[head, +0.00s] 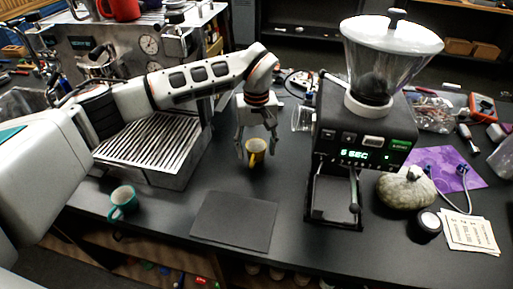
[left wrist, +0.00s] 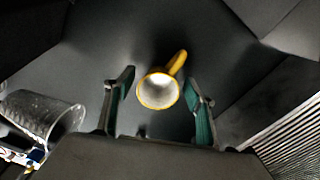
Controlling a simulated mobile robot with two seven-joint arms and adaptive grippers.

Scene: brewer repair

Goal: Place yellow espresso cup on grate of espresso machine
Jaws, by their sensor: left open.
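The yellow espresso cup (head: 256,146) stands on the dark counter between the espresso machine and the grinder. In the left wrist view the cup (left wrist: 158,92) shows its pale inside and yellow rim, with its handle pointing up and right. My left gripper (head: 257,152) is open, with one finger on each side of the cup and gaps visible in the wrist view (left wrist: 160,100). The espresso machine's slatted grate (head: 150,140) is at the left and looks empty; its edge also shows in the wrist view (left wrist: 290,125). My right gripper is not in view.
A teal cup (head: 123,201) stands at the counter's front left. A dark mat (head: 234,221) lies in front of the yellow cup. The grinder (head: 362,140) stands right of it, with a clear glass (head: 301,118) behind. My left arm passes above the grate.

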